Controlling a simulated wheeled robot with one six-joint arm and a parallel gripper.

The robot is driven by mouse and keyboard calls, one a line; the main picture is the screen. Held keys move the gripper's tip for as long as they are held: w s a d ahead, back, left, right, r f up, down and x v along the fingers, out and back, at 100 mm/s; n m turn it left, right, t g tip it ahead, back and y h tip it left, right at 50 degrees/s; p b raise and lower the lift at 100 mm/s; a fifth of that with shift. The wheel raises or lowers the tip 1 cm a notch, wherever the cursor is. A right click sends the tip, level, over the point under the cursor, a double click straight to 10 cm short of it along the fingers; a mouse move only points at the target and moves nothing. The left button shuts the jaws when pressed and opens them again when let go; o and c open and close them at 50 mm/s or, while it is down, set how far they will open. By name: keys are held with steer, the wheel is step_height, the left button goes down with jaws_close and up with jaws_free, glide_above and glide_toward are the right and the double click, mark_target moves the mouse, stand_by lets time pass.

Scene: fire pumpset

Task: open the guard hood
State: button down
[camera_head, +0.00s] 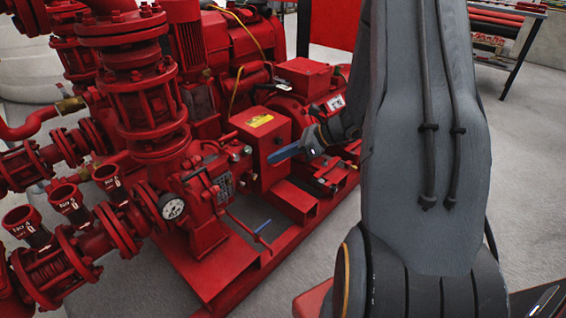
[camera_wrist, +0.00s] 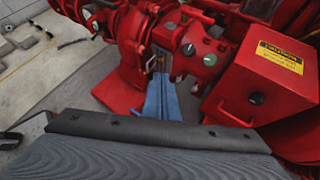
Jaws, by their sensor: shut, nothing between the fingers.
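The guard hood (camera_head: 262,152) is a red box with a yellow caution label, on the red pumpset in the middle of the head view. In the wrist view the hood (camera_wrist: 270,97) is at the right, with a dark round knob and a thin red bar along its lower edge. It looks closed. My gripper (camera_head: 274,157) is at the right side of the hood in the head view, its blue fingers shut and empty. In the wrist view my gripper (camera_wrist: 162,78) points at the pump body, left of the hood. I cannot tell whether it touches anything.
A pressure gauge (camera_head: 173,208) and flanged pipes (camera_head: 150,110) crowd the left. Grey floor (camera_head: 320,260) is open at the front. A rack (camera_head: 508,40) stands at the back right.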

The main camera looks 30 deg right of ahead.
steer(key=w+d+f+m+t+h+b, duration=0.1)
steer(key=w+d+f+m+t+b, duration=0.3)
steer(key=d+f, duration=0.3)
steer(key=w+d+f+m+t+h+b, duration=0.1)
steer(key=w+d+f+m+t+b, duration=0.1)
steer(key=w+d+f+m+b, duration=0.35)
steer(key=n+b, duration=0.1)
steer(key=b, duration=0.4)
glide_toward(275, 148)
steer(key=w+a+f, duration=0.3)
steer(key=shift+w+d+r, duration=0.1)
steer(key=shift+d+r, duration=0.05)
steer(key=shift+r, duration=0.3)
steer(key=shift+w+d+r, duration=0.1)
steer(key=shift+r, duration=0.3)
steer(key=shift+d+r+h, duration=0.1)
steer(key=shift+r+h, duration=0.05)
steer(key=shift+h, duration=0.15)
